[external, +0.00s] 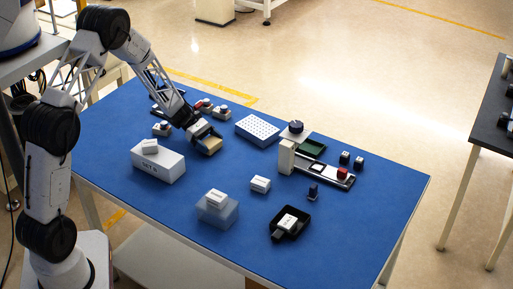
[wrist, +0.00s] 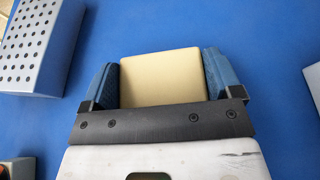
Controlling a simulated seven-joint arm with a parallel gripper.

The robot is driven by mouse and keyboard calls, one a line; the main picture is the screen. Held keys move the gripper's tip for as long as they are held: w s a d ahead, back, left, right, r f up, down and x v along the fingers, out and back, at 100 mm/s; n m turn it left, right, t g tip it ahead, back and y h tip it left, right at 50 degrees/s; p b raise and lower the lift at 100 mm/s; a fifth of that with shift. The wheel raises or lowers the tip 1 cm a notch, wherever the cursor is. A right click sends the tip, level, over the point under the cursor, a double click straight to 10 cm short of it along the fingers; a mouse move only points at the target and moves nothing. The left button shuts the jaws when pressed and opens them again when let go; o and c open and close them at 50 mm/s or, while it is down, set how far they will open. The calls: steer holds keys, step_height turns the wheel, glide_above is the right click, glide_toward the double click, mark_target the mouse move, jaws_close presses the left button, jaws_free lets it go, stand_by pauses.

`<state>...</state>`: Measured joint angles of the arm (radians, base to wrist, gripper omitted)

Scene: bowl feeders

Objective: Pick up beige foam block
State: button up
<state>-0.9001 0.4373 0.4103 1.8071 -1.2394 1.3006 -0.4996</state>
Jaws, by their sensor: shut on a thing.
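The beige foam block (wrist: 161,79) is a pale tan, flat-faced block between the two blue finger pads of my gripper (wrist: 161,82) in the wrist view. The pads press on its left and right sides. In the external view the block (external: 210,147) shows at the end of my gripper (external: 205,141), low over the blue table. I cannot tell whether it touches the table. Its near edge is hidden behind the dark gripper plate in the wrist view.
A perforated block (external: 257,130) stands to the right on the blue table (external: 150,207). A white box (external: 158,165) stands to the left. A translucent box (external: 217,212), a black tray (external: 290,222) and a fixture with a green tray (external: 309,149) are further off.

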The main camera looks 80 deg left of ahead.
mark_target(213, 142)
steer(key=shift+r, duration=4.7)
steer(key=shift+d, duration=0.1)
